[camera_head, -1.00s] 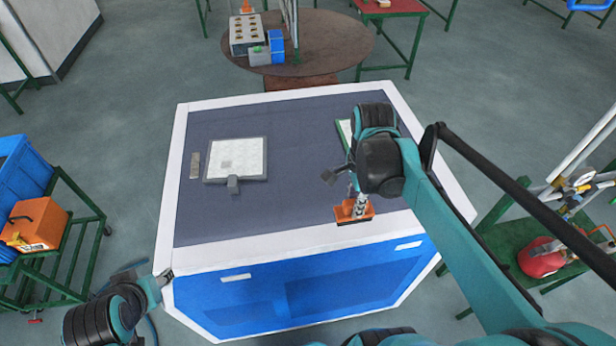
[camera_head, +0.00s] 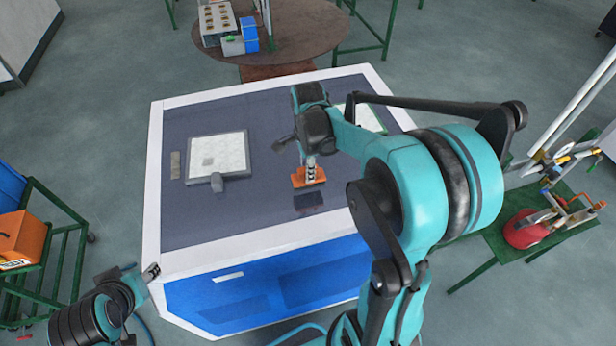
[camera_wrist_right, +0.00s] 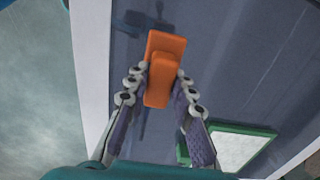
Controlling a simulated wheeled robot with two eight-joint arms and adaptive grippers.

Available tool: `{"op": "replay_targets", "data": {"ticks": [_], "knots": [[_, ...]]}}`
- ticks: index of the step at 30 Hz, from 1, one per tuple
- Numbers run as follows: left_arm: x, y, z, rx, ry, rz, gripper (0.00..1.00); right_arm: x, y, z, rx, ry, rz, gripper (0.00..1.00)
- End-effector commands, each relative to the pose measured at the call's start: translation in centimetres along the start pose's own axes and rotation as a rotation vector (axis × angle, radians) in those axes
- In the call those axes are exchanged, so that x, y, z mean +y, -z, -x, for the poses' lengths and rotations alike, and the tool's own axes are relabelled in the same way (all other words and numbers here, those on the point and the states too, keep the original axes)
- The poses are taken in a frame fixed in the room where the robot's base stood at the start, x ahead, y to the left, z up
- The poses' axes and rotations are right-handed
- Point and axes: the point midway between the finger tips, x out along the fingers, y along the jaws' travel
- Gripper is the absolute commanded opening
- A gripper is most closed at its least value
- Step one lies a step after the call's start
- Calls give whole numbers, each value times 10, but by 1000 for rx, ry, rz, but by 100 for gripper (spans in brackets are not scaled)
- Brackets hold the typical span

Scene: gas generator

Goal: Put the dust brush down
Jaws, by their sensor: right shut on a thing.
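The orange dust brush (camera_head: 309,178) is in my right gripper (camera_head: 311,165), over the dark top of the blue and white workbench (camera_head: 200,239), right of its middle. A dark reflection or shadow lies in front of the brush; whether the brush touches the top is hard to tell. In the right wrist view the brush (camera_wrist_right: 166,50) sits between the two fingers of my right gripper (camera_wrist_right: 160,76), which are shut on it. My left gripper (camera_head: 152,271) is at the bench's front left corner, too small to tell if open or shut.
A grey-framed white panel (camera_head: 220,155) lies on the bench's left half, beside a small grey strip (camera_head: 175,165). A green-framed white panel (camera_head: 366,117) lies at the far right, partly behind my arm; it also shows in the wrist view (camera_wrist_right: 236,150).

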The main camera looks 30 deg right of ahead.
Motion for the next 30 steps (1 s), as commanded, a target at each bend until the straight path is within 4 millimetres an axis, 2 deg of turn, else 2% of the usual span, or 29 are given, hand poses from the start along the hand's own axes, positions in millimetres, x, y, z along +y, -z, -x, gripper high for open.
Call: {"op": "replay_targets", "data": {"ticks": [3,7,20,21,22,23,30], "knots": [[0,0,0,0,0,0,44,0,0,-19,0,0,0,0],[0,0,0,0,0,0,44,0,0,-34,0,0,0,0],[0,-3,-4,0,0,0,44,0,0,-41,0,0,0,0],[0,-2,-3,0,0,0,44,0,0,-40,0,0,0,34],[0,-2,-3,0,0,0,44,0,0,-40,0,0,0,42],[0,-2,-2,0,0,0,44,0,0,-40,0,0,0,44],[0,-2,-2,0,0,0,44,0,0,-39,0,0,0,44]]}}
